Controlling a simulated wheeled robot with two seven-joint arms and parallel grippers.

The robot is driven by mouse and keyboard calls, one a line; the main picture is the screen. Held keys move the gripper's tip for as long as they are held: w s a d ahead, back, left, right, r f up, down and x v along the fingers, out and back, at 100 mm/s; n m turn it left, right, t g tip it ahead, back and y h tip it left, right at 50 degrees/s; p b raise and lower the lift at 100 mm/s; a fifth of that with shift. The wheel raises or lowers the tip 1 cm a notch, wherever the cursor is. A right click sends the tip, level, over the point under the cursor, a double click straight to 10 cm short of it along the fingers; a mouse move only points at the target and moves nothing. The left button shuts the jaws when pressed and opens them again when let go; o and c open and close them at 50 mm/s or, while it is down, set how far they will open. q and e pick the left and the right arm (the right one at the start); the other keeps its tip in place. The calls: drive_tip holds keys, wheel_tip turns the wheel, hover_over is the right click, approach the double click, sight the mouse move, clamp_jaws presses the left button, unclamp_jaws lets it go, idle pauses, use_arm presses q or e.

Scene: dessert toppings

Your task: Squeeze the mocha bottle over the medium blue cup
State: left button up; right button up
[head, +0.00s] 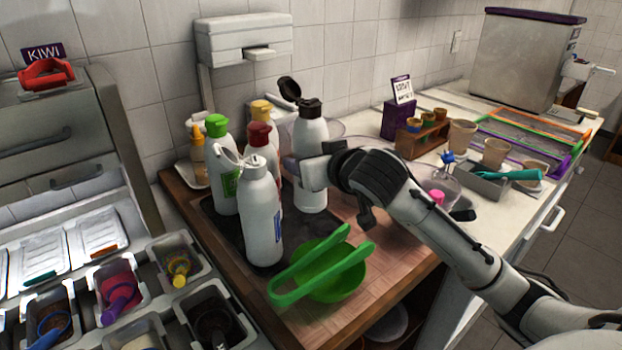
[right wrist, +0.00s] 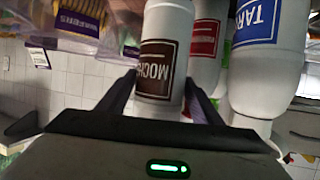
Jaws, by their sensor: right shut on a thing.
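The mocha bottle (head: 312,134) is white with a dark, flipped-open cap. It stands upright at the back of the dark mat, among other bottles. In the right wrist view its brown MOCHA label (right wrist: 161,72) sits between the fingers. My right gripper (head: 312,172) is shut on its body; it also shows in the right wrist view (right wrist: 160,88). I cannot tell whether the base touches the mat. I cannot make out a medium blue cup; several brownish cups (head: 462,136) stand on the right counter. My left gripper is not in view.
A white bottle with its cap open (head: 262,215) and a red-capped bottle (head: 261,136) stand close to the left. A green bowl (head: 330,284) with green tongs (head: 320,262) lies in front. A wooden rack (head: 424,139) and a metal tray (head: 484,188) are on the right.

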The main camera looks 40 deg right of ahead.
sight(315, 112)
drive_tip(key=o, duration=0.3)
wheel_tip(315, 112, up, 2)
drive_tip(key=shift+r, duration=0.35)
drive_tip(key=c, duration=0.3)
drive_tip(key=shift+r, duration=0.25)
drive_tip(key=shift+r, duration=3.45)
